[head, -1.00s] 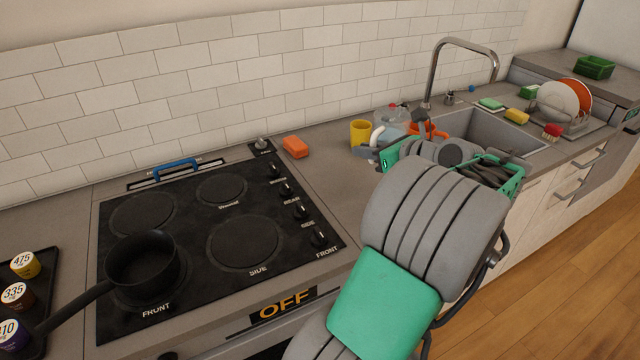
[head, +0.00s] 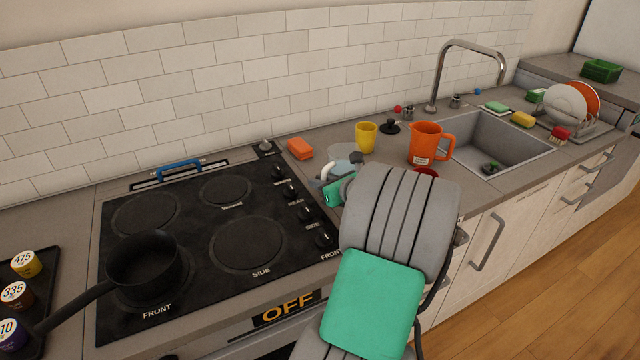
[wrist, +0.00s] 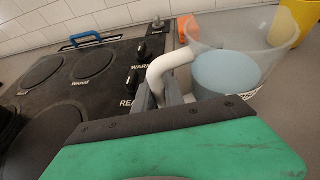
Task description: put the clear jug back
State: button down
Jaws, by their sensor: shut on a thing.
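The clear jug (head: 345,152) with pale blue inside shows partly behind my arm in the head view, over the counter just right of the hob. In the wrist view the jug (wrist: 270,40) looks upright, and its white handle (wrist: 165,66) is between the jaws. My gripper (wrist: 163,98) is shut on that handle. In the head view my gripper (head: 338,184) is largely hidden by my own wrist. I cannot tell whether the jug's base touches the counter.
The orange sponge (head: 300,148), yellow cup (head: 366,137), black round lid-like piece (head: 390,127) and orange jug (head: 425,143) stand nearby. A red item (head: 427,171) is partly hidden by my arm. The hob (head: 205,235) with a black pan (head: 146,262) lies left; the sink (head: 500,145) lies right.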

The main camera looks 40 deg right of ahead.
jog(key=shift+f, duration=0.1)
jog(key=shift+f, duration=0.1)
jog(key=c, duration=1.4)
grip_release()
jog(key=shift+f, duration=0.1)
jog(key=v, duration=1.2)
